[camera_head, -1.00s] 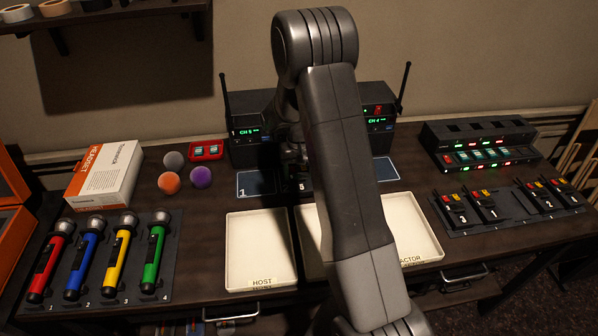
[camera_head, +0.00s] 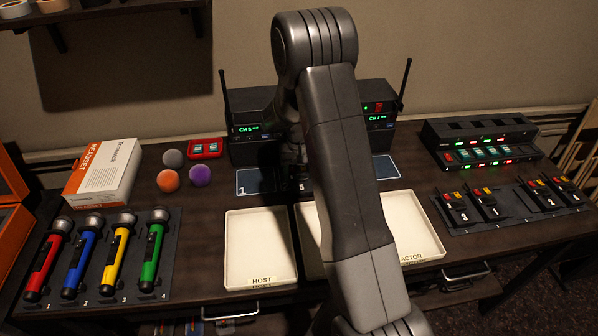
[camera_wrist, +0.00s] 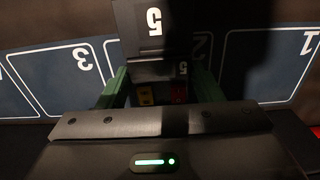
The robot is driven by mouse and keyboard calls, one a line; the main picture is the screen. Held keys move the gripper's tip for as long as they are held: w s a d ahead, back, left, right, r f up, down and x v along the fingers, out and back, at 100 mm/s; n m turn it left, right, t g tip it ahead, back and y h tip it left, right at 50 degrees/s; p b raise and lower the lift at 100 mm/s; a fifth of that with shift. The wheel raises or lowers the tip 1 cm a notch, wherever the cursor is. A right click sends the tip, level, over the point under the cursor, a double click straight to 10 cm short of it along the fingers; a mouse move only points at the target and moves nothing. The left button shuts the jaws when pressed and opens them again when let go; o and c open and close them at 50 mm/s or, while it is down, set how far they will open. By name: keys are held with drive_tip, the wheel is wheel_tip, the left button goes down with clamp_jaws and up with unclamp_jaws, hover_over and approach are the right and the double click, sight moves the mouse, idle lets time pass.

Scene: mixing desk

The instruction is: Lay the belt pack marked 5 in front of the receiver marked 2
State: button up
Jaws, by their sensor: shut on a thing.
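My gripper (camera_wrist: 160,92) is shut on the dark belt pack marked 5 (camera_wrist: 153,42), which shows a large white 5, a smaller 5 and yellow and red buttons between the green fingers in the wrist view. In the head view my arm hides most of the pack, and only its 5 (camera_head: 302,187) shows. The pack is over or on the mat space marked 2 (camera_wrist: 203,50), between spaces 1 (camera_wrist: 285,65) and 3 (camera_wrist: 62,80). I cannot tell whether it touches the mat. The receiver marked 2 is hidden behind my arm.
The left receiver (camera_head: 246,150) and right receiver (camera_head: 378,137) stand at the back with upright antennas. White trays (camera_head: 258,240) lie in front of the mat. Several belt packs (camera_head: 485,207) and a charger (camera_head: 480,143) are at right. Coloured microphones (camera_head: 100,260), balls (camera_head: 185,178) and a headset box (camera_head: 104,172) are at left.

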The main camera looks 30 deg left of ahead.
idle(0.3)
drive_tip(key=o, duration=1.1)
drive_tip(key=shift+o, duration=0.6)
drive_tip(key=shift+o, duration=1.2)
drive_tip(key=shift+r, duration=0.1)
drive_tip(key=shift+r+p, duration=1.9)
drive_tip(key=shift+r, duration=1.55)
drive_tip(key=shift+f, duration=0.15)
